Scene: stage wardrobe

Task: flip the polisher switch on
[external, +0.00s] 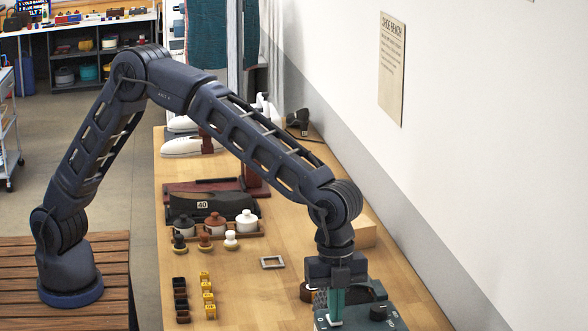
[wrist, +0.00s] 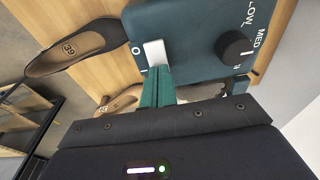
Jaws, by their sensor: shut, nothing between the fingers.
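The polisher (external: 385,318) is a dark green box at the near end of the bench. Its top panel (wrist: 190,35) fills the upper part of the wrist view. A white switch (wrist: 154,52) sits on the panel, with O and I marks on its left. I cannot tell which position it is in. A black knob (wrist: 235,48) sits to its right, beside speed words. My gripper (wrist: 157,72) points down with its green fingers shut and empty. The fingertips are right by the switch's lower end; contact is unclear. In the external view, my gripper (external: 337,312) is over the polisher's left part.
Small dark cups (external: 181,300) and yellow ones (external: 207,295) stand left of the polisher. A metal square frame (external: 272,262) lies behind. Lidded jars (external: 215,223) and a dark shoe (wrist: 72,47) are on the bench. A wall runs along the right.

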